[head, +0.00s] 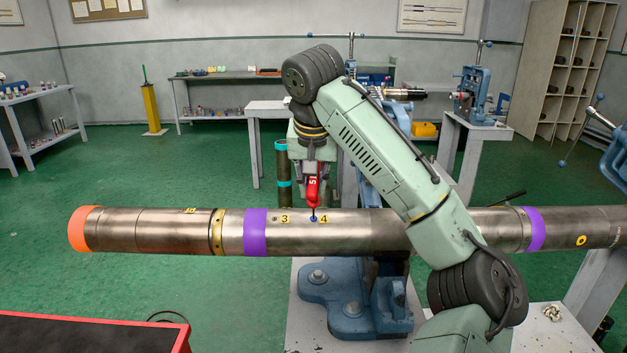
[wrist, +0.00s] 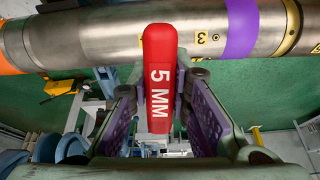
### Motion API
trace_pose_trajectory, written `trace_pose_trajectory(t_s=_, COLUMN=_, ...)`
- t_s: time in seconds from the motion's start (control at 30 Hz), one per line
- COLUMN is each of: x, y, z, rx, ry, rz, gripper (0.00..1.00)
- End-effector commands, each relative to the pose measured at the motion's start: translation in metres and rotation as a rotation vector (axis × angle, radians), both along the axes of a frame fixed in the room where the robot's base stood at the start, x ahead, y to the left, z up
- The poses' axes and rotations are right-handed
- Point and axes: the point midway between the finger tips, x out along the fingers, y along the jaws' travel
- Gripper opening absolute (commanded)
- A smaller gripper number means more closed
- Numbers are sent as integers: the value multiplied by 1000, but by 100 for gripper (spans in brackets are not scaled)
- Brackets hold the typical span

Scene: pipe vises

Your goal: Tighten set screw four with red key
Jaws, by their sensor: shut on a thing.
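My gripper (head: 313,182) is shut on the red key (head: 312,192), just above the pipe (head: 180,230) in the head view. The key's dark shaft points down to set screw four (head: 314,218), a small blue-ringed spot beside the yellow label 4. The shaft tip looks at or very near the screw; I cannot tell whether it is seated. In the wrist view the red handle (wrist: 160,80), marked 5 MM, stands between my purple-padded fingers (wrist: 163,105).
The pipe lies level on a blue vise (head: 350,300). Label 3 (head: 285,219) and a purple band (head: 256,232) are left of the screw. A black, red-edged surface (head: 90,335) is at lower left.

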Motion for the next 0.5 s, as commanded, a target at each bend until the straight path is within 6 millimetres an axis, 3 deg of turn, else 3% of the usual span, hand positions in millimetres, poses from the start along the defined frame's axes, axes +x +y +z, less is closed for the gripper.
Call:
trace_pose_trajectory(t_s=0.27, x=1, y=0, z=-3, rx=13, ry=7, rz=-31, gripper=0)
trace_pose_trajectory(t_s=0.5, x=1, y=0, z=-2, rx=143, ry=10, rz=-336, gripper=0)
